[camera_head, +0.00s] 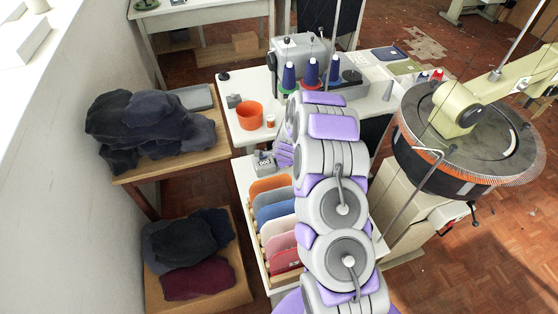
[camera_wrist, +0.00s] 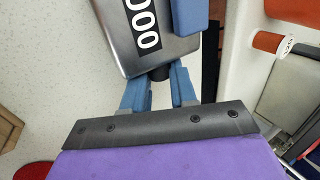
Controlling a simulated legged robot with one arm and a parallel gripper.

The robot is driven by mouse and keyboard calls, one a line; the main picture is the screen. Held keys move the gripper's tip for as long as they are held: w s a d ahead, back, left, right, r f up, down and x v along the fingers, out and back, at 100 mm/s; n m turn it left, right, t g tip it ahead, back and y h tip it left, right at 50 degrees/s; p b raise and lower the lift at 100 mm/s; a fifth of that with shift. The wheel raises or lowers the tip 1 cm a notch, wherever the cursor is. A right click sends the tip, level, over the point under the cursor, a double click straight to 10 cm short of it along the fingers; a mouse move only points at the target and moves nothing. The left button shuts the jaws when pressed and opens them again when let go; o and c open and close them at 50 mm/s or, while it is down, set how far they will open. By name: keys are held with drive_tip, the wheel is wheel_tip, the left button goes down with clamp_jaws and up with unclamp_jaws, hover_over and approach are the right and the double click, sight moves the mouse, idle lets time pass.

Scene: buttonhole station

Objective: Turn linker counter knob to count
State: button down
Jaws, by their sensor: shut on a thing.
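The linker counter (camera_wrist: 170,45) is a grey metal box with a black window of white zeros in the wrist view; its top is cut off. Its dark knob (camera_wrist: 159,73) sticks out of the end facing me. The blue fingers of my gripper (camera_wrist: 160,79) are shut around this knob, one on each side, and partly hide it. In the head view the small grey counter (camera_head: 264,161) sits at the white table's edge, with my purple gripper (camera_head: 284,154) beside it. The knob is too small to make out there.
An orange cup (camera_head: 249,116) and a small orange-and-white spool (camera_head: 270,121) stand behind the counter. A rack of coloured panels (camera_head: 272,208) is in front. Thread cones (camera_head: 311,73) and a round linking machine (camera_head: 470,130) stand to the right. Dark garments (camera_head: 150,125) lie left.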

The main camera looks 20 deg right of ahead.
drive_tip(key=shift+t+b, duration=0.3)
drive_tip(key=shift+b, duration=0.1)
idle(0.3)
drive_tip(key=c, duration=0.9)
unclamp_jaws()
drive_tip(key=shift+s, duration=0.1)
drive_tip(key=p+v, duration=0.4)
drive_tip(key=v, duration=1.3)
drive_tip(key=shift+r, duration=0.1)
